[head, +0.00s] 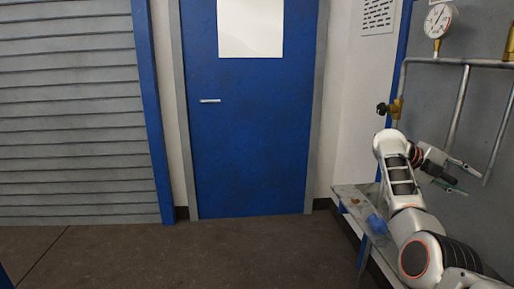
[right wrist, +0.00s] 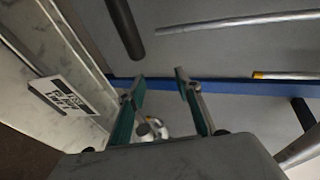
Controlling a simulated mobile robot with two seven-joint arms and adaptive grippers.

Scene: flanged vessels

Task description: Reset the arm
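My right arm reaches in from the lower right in the head view, bent at the elbow. Its gripper (head: 465,177) points to the right, in front of the grey panel with the pipes. In the right wrist view the two fingers of my right gripper (right wrist: 160,82) stand apart with nothing held between them. A small shiny rounded thing shows beyond the gap, low between the fingers. My left gripper is not in either view.
A pressure gauge (head: 438,20) and a brass valve (head: 393,107) sit on pipework close to my right arm. A metal shelf (head: 350,192) juts out beside the arm. A blue door (head: 250,130) stands ahead, a grey shutter (head: 75,120) at left. The floor between is clear.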

